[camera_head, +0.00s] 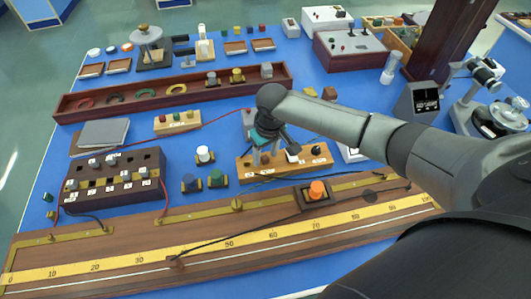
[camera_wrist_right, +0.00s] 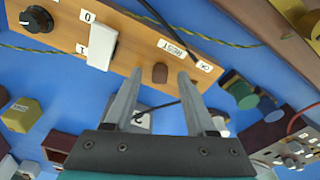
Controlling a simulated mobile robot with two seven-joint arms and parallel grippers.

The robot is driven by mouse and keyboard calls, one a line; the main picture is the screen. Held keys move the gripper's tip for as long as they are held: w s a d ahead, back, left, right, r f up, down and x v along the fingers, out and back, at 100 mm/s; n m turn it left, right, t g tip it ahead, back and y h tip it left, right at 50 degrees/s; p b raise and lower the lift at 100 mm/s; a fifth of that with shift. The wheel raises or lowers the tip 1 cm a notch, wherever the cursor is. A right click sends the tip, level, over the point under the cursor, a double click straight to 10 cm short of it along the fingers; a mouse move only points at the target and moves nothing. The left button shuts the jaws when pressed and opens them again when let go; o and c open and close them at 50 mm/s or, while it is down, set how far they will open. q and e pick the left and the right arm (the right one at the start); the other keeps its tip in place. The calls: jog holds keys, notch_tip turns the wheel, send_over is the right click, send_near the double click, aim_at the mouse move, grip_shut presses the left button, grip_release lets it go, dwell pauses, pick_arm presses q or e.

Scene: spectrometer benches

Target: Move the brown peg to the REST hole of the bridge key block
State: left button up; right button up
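The bridge key block (camera_head: 277,169) is a light wooden bar at mid-table, and it fills the top of the right wrist view (camera_wrist_right: 130,43). It carries a white rocker switch (camera_wrist_right: 101,45), a black knob (camera_wrist_right: 36,19) and a REST label (camera_wrist_right: 171,47). The short brown peg (camera_wrist_right: 159,73) stands at the block's edge near this label; I cannot tell which hole it is in. My right gripper (camera_wrist_right: 160,77) is open, with one finger on either side of the peg and gaps visible. In the head view the arm hides the peg. My left gripper is out of view.
A long scale board with an orange-topped slider (camera_head: 317,190) lies in front of the block. Dark and green cylinders (camera_head: 216,178) and a switched box (camera_head: 115,180) stand to the left. A cable (camera_wrist_right: 180,35) runs over the block.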

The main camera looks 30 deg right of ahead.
notch_tip(320, 180, up, 15)
jog(key=s+p, duration=0.2)
jog(key=p, duration=0.1)
jog(key=shift+d+p, duration=0.15)
jog(key=shift+p, duration=0.15)
jog(key=shift+w, duration=0.1)
dwell(0.4)
